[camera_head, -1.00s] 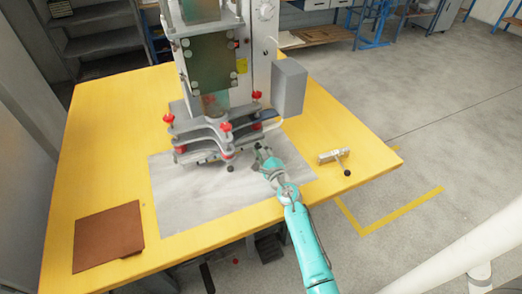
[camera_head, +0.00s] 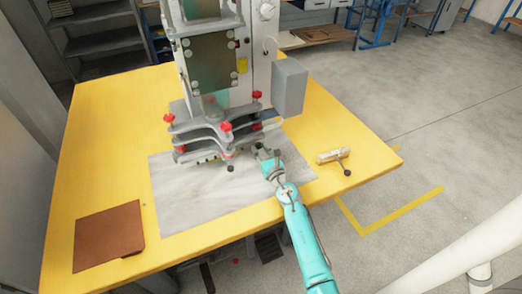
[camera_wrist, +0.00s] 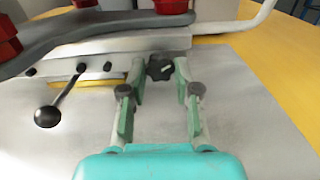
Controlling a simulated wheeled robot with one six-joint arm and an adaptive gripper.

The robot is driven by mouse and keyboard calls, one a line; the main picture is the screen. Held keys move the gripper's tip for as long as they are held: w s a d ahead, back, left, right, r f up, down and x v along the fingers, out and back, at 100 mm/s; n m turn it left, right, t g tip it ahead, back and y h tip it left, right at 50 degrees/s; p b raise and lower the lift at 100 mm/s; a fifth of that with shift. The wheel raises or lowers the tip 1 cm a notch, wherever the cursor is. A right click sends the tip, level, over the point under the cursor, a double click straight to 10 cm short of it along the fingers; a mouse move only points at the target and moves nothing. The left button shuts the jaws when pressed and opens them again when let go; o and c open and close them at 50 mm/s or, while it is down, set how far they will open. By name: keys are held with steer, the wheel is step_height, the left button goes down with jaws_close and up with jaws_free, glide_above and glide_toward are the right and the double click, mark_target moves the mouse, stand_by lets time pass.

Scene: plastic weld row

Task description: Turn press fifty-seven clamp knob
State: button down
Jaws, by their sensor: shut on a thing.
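The press (camera_head: 212,130) stands at the back of the yellow table, with grey plates and red knobs. Its small black lobed clamp knob (camera_wrist: 160,67) sits at the edge of the lower metal plate, in the wrist view. My gripper (camera_wrist: 161,78) has one green finger on each side of this knob and is shut on it. In the head view my gripper (camera_head: 262,150) is at the right front corner of the press. The clamp knob is hidden there by the gripper.
A black ball-ended lever (camera_wrist: 48,115) hangs left of the knob. A metal clamp piece with a handle (camera_head: 335,156) lies on the yellow table (camera_head: 330,120) at right. A brown sheet (camera_head: 108,236) lies at front left. A grey box (camera_head: 289,87) stands beside the press.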

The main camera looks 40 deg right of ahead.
steer(key=m, duration=0.5)
steer(key=shift+m, duration=0.3)
steer(key=m, duration=0.5)
steer(key=shift+a, duration=0.1)
steer(key=m, duration=0.5)
steer(key=shift+m, duration=0.4)
steer(key=m, duration=0.5)
steer(key=shift+m, duration=0.4)
steer(key=c, duration=0.8)
jaws_free()
steer(key=shift+c, duration=0.2)
steer(key=shift+r, duration=0.1)
